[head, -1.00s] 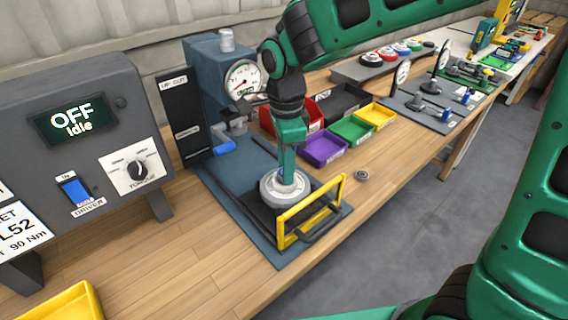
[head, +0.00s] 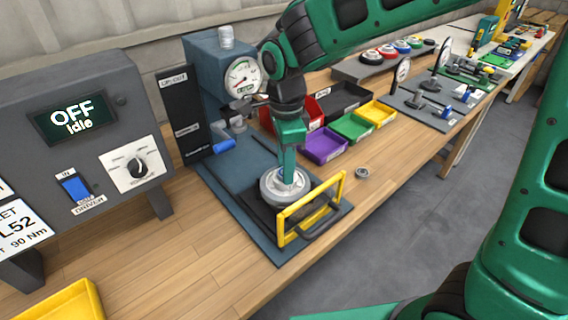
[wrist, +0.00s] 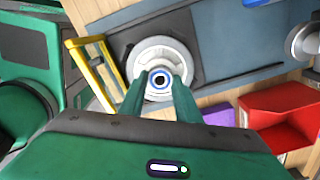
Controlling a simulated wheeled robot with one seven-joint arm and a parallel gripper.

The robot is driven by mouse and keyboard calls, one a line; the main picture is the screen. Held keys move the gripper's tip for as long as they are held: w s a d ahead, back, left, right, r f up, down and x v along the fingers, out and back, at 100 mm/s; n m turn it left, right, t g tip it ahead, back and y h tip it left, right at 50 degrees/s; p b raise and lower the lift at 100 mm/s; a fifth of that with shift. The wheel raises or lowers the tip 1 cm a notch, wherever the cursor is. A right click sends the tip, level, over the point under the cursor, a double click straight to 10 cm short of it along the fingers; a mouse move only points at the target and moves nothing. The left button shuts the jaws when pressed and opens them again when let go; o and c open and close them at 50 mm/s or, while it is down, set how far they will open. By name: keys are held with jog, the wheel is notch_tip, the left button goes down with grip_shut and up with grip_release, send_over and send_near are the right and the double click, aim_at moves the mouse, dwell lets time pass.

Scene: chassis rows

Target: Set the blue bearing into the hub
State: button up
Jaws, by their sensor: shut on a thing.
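The hub (head: 272,194) is a round light-grey part on a dark plate in front of the press. It also shows in the wrist view (wrist: 150,52) as a pale disc. My gripper (head: 287,180) points down over the hub's centre. In the wrist view its two green fingers (wrist: 159,88) are shut on the blue bearing (wrist: 159,79), a small ring with a blue band and dark bore. The bearing appears over the middle of the hub; I cannot tell whether it is seated or just above. In the head view my fingers hide the bearing.
A yellow guard frame (head: 283,228) stands close in front of the hub. The blue-grey press with a gauge (head: 241,76) is behind. Purple (head: 326,146), green and yellow bins are to the right. A small metal ring (head: 362,173) lies on the wooden bench.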

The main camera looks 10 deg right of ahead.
jog(key=o, duration=1.2)
jog(key=shift+f, duration=0.1)
jog(key=shift+c, duration=0.2)
notch_tip(320, 180, up, 11)
jog(key=shift+w+d, duration=0.1)
jog(key=shift+w, duration=0.05)
